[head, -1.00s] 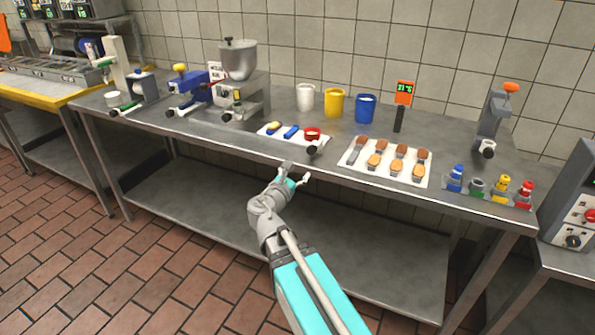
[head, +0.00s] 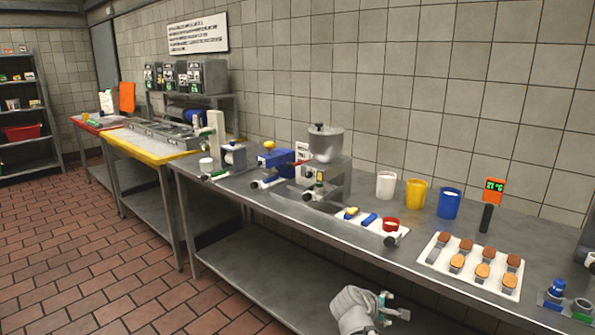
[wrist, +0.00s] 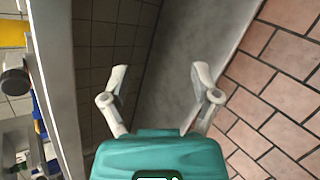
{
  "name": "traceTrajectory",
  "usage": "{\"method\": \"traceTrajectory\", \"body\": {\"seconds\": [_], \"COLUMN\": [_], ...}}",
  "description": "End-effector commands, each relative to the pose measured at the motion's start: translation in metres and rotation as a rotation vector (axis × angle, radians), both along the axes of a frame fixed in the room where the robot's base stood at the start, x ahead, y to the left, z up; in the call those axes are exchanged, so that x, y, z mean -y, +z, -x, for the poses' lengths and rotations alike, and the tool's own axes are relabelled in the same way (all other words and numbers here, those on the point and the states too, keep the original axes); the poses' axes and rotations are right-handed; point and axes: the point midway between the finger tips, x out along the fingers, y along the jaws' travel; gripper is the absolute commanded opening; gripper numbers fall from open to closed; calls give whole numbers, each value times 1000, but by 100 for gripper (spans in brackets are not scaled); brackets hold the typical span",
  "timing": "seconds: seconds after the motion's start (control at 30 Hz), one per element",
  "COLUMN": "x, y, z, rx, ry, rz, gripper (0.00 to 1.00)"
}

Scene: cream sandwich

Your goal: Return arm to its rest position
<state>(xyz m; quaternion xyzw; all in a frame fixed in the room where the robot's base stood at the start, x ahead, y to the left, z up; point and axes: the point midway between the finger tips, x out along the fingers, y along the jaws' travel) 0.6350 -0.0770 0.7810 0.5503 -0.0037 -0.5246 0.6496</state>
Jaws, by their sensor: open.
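My gripper (head: 388,308) is low in the head view, in front of the steel counter (head: 330,231) and below its front edge. In the wrist view my gripper (wrist: 158,82) has its two grey fingers spread wide with nothing between them. Beyond the fingers is the lower shelf (wrist: 190,55) under the counter, with the tiled floor to its right. My arm is folded in near the bottom of the head view, and most of it is out of the picture.
The counter holds a white tray of sandwich pieces (head: 439,262), a small white tray (head: 349,221), a white cup (head: 386,184), a yellow cup (head: 416,193), a blue cup (head: 449,204) and a hopper machine (head: 326,146). Tiled floor (head: 100,255) at the left is clear.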

Motion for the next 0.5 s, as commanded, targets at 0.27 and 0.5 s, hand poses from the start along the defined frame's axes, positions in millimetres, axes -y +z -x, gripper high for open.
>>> {"method": "traceTrajectory", "body": {"seconds": [0.27, 0.5], "x": [-14, -41], "y": [-47, -71], "z": [39, 69], "rx": [46, 31], "ry": [-357, -659], "rz": [-443, -743], "gripper": [79, 79]}}
